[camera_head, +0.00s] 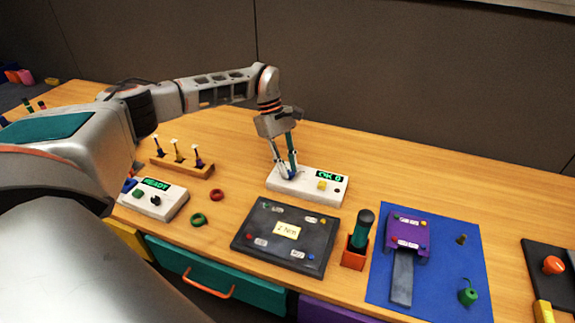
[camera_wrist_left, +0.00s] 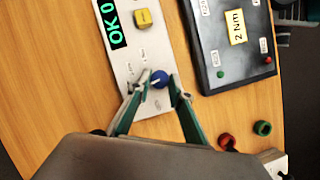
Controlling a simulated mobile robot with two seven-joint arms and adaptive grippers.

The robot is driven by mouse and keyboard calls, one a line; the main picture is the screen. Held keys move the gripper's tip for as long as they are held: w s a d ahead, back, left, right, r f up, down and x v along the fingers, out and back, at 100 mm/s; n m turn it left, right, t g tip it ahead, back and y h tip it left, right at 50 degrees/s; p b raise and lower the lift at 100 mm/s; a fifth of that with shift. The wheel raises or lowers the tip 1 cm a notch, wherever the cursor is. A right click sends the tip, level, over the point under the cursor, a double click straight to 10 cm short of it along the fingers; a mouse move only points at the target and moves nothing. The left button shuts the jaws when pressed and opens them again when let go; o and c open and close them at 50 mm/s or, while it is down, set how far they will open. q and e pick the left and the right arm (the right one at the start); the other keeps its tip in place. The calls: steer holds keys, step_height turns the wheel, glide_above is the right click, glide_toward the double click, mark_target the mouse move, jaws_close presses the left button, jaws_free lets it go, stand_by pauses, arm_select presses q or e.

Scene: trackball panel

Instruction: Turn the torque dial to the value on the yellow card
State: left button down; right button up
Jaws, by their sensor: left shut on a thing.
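The white box (camera_head: 309,192) stands on the table with a green display (camera_head: 328,176) that reads "OK 0". The torque dial is a blue knob (camera_wrist_left: 160,79) with a pale pointer mark; it sits on the box's top face. My left gripper (camera_head: 288,172) comes down from above onto the dial's end of the box. In the left wrist view its two fingers (camera_wrist_left: 160,86) lie on either side of the knob, shut on it. The yellow card (camera_head: 287,230) lies on a dark panel (camera_head: 252,236) and reads "2 Nm". My right gripper is not in view.
A yellow button (camera_head: 321,185) sits on the box. A second white box (camera_head: 165,208) reads "READY". Green (camera_head: 198,219) and red (camera_head: 217,194) rings lie between. An orange holder (camera_head: 354,254) and blue mat (camera_head: 452,255) are right. A wooden rack (camera_head: 197,170) stands left.

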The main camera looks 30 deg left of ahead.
arm_select(q)
steer(key=shift+m+g, duration=0.3)
steer(key=shift+m, duration=0.4)
steer(key=shift+f, duration=0.1)
steer(key=c, duration=1.8)
jaws_free()
steer(key=v, duration=1.2)
steer(key=shift+w+d, duration=0.1)
steer(key=shift+d, duration=0.05)
